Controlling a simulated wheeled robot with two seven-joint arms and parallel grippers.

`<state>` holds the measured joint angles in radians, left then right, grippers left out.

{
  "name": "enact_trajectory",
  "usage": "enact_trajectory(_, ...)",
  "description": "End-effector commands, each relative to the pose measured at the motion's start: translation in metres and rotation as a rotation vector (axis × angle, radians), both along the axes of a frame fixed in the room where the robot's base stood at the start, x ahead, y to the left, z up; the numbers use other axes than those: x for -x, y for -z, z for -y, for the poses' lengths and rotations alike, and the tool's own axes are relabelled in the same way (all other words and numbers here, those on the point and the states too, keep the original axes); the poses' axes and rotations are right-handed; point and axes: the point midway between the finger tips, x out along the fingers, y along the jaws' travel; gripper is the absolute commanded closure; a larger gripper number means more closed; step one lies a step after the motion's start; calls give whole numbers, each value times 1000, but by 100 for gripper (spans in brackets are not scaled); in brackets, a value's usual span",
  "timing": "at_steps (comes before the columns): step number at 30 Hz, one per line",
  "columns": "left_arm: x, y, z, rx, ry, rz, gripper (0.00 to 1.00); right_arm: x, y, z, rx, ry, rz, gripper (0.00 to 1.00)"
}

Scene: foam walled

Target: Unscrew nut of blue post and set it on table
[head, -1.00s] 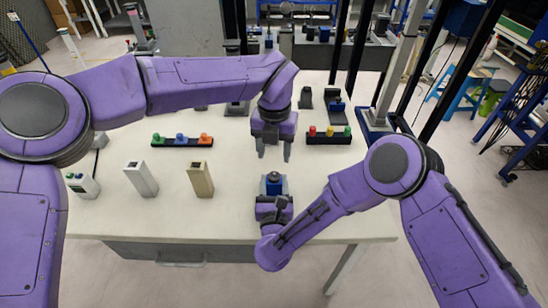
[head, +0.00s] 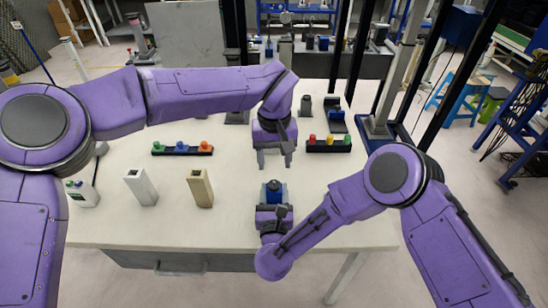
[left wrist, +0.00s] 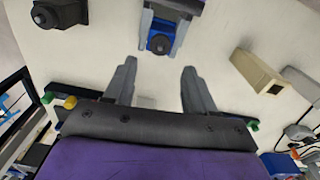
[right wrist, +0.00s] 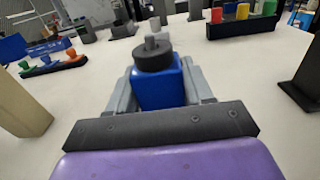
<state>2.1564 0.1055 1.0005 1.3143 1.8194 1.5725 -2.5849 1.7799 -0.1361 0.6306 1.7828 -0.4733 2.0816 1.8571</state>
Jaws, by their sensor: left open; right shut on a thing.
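The blue post (head: 274,191) is near the table's front edge, upright, with a dark round nut (right wrist: 153,52) on its top. My right gripper (head: 272,198) is shut on the blue post from the front. Its fingers flank the blue body (right wrist: 158,90) in the right wrist view. My left gripper (head: 275,163) points down just behind the post, open and empty. In the left wrist view its fingertips (left wrist: 158,70) are apart from the nut (left wrist: 160,44), which lies beyond them. I cannot tell whether the post's bottom touches the table.
A white post (head: 141,187) and a beige post (head: 200,188) stand to the left. A rack with coloured pegs (head: 182,149) lies behind them. Another peg rack (head: 328,145) is right of my left gripper. A small button box (head: 83,194) is far left.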

Motion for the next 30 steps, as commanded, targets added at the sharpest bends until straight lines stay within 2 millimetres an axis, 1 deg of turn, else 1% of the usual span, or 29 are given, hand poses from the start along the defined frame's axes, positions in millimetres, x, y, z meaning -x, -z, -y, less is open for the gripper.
enact_trajectory(3, 0, 2, 0, 0, 73, -1, 45, 0, 0, 0, 0, 0, 1, 100)
enact_trajectory(5, 0, 8, 0, -2, 83, -1, 45, 0, 0, 0, 0, 0, 1, 100)
enact_trajectory(8, 0, 24, 0, -2, 84, -3, 45, 0, 0, 0, 0, 0, 1, 100)
enact_trajectory(12, 1, 51, 0, -2, 83, -2, 45, 0, 0, 0, 0, 0, 1, 100)
enact_trajectory(15, 0, 67, 0, -2, 82, -1, 45, 0, 0, 0, 0, 0, 1, 100)
enact_trajectory(18, 0, 76, 0, 0, 81, -1, 45, 0, 0, 0, 0, 0, 1, 100)
enact_trajectory(21, 0, 80, 0, 0, 79, -1, 45, 0, 0, 0, 0, 0, 1, 100)
enact_trajectory(27, 0, 80, 0, 0, 79, 0, 45, 0, 0, 0, 0, 0, 1, 100)
enact_trajectory(29, 0, 80, 0, 0, 80, 0, 64, 0, 0, 0, 0, 0, 1, 100)
enact_trajectory(30, 0, 80, 0, 0, 80, 0, 77, 0, 0, 0, 0, 0, 1, 100)
